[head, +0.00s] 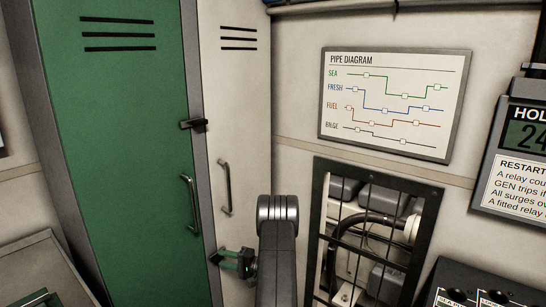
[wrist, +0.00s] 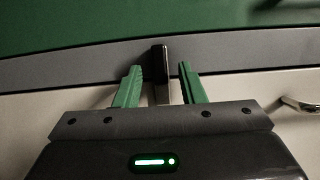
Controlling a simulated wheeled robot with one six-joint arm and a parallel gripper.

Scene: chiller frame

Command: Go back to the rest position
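My gripper (head: 226,258) has green fingers and is in front of the locker's post, low in the head view. In the wrist view my gripper (wrist: 158,82) has its two fingers apart, with a gap on each side of a black latch (wrist: 160,62). The latch sits on the grey post (wrist: 90,64) between the green and the pale locker doors. I cannot tell how far the latch reaches between the fingers. Nothing is held.
The green locker door (head: 120,150) and pale door (head: 238,110) look closed. Another black latch (head: 193,124) sits higher on the post, near a door handle (head: 190,204). A barred opening (head: 322,230) with pipes is to the right, below the pipe diagram (head: 395,105).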

